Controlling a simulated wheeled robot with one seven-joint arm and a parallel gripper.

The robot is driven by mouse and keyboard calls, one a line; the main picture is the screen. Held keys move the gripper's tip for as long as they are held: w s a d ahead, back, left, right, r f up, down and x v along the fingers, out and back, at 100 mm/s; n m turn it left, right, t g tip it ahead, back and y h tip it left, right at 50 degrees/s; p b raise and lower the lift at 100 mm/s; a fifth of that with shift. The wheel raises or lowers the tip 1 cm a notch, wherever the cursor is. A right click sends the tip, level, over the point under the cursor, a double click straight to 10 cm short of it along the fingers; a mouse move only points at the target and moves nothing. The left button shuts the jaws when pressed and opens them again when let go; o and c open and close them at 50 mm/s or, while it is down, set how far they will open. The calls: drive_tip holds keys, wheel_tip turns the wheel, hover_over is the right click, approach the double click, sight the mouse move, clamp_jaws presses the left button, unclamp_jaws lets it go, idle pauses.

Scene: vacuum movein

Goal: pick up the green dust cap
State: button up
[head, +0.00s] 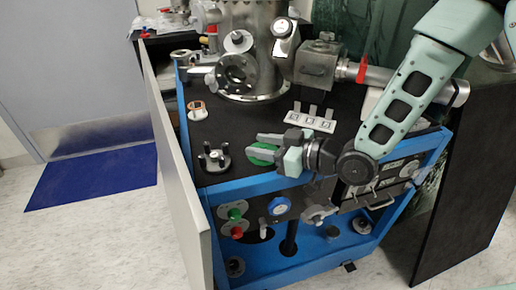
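The green dust cap (263,152) is a flat green disc at the front of the black bench top in the head view. My gripper (261,148) reaches in from the right, low over the bench top. Its two grey fingers are spread apart, one on the far side and one on the near side of the cap. The fingers hide part of the cap's rim. I cannot tell whether they touch it or how high they are above it.
A white block with upright tabs (311,121) lies behind my gripper. A steel vacuum chamber (252,62) stands at the back. A pale panel (178,165) edges the bench's left side.

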clamp_jaws()
drive_tip(key=shift+r, duration=0.1)
